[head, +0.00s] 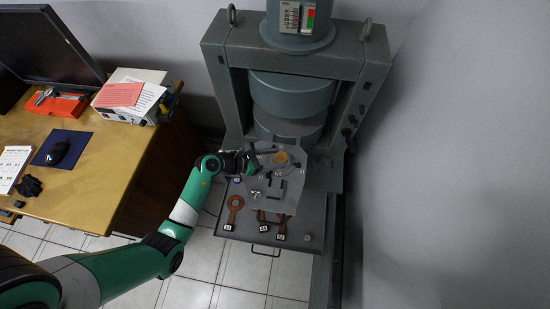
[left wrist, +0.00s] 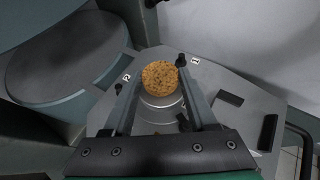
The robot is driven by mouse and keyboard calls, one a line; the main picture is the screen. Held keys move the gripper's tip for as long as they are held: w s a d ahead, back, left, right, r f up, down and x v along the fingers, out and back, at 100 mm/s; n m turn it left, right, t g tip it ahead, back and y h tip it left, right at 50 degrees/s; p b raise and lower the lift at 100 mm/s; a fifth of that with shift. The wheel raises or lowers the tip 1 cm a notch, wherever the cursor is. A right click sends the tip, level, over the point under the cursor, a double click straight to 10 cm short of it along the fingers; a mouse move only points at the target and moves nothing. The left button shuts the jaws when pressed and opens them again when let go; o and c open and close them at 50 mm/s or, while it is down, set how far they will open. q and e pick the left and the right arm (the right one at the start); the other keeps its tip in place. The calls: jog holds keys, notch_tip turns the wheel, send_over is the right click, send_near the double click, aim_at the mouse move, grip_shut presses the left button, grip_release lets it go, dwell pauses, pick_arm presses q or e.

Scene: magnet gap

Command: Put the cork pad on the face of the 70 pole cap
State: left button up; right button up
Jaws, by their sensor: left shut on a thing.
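The cork pad (left wrist: 160,77) is a round, speckled tan disc. In the left wrist view it sits between the tips of my left gripper (left wrist: 159,76), which is shut on its edges. The head view shows the pad (head: 281,158) and the left gripper (head: 266,157) over the back part of a grey plate. A silvery round piece (left wrist: 162,112) shows between the fingers, partly covered by the pad in the picture. I cannot tell whether it is the 70 pole cap, or whether the pad touches anything. My right gripper is in neither view.
The grey plate (head: 290,195) has dark blocks and small white labels, and lies on a grey tray (head: 238,227). A copper-coloured ring (head: 234,203) and tagged pieces (head: 263,226) lie there. The large magnet (head: 290,95) stands behind, a wooden desk (head: 105,165) at left.

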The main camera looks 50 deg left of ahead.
pick_arm(q)
jog(key=shift+f, duration=0.25)
jog(key=o, duration=1.3)
jog(key=shift+r, duration=0.1)
jog(key=shift+r, duration=0.2)
jog(key=p+v, duration=0.4)
jog(key=v, duration=0.8)
jog(key=shift+p, duration=0.35)
